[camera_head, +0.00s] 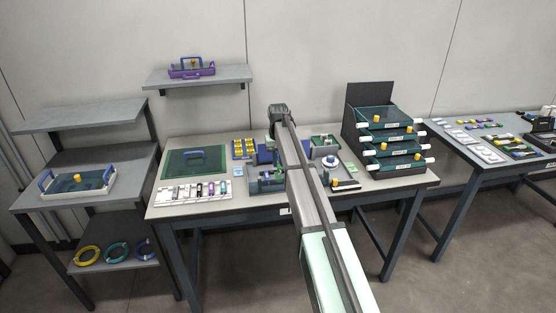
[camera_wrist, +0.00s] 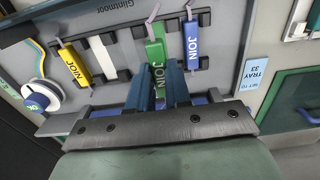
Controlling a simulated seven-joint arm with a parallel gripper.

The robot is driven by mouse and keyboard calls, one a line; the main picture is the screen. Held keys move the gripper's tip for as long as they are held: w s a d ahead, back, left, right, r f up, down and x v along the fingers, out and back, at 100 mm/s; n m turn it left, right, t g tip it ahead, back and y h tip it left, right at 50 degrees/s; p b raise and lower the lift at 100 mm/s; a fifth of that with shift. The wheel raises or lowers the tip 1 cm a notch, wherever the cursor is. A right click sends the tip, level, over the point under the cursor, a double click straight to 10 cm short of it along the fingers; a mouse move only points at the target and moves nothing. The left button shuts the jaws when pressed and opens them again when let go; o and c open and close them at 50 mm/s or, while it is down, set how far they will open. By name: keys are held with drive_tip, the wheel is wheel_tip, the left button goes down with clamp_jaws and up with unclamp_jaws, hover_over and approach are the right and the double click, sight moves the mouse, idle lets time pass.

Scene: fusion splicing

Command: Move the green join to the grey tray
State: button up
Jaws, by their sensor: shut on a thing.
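The green join (camera_wrist: 155,50), a narrow bar marked JOIN, stands in a dark clip row on a grey unit in the wrist view. My gripper (camera_wrist: 160,82) has its two blue fingers on either side of the join's lower part, shut on it. The join's upper end still lies at the clips; I cannot tell whether it is clear of them. In the head view my arm hides the join and my fingertips. A pale grey-rimmed tray (camera_head: 104,191) with a teal lid and blue handles sits on the left shelf; I cannot tell if it is the grey tray.
A yellow join (camera_wrist: 74,64), a white bar (camera_wrist: 104,59) and a blue join (camera_wrist: 191,45) flank the green one closely. A TRAY 33 label (camera_wrist: 255,76) is at right. A rack of teal trays (camera_head: 390,141) stands right on the bench.

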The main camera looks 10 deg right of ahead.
sight(278, 177)
drive_tip(key=shift+f, duration=2)
drive_tip(key=shift+f, duration=0.6)
drive_tip(key=o, duration=0.9)
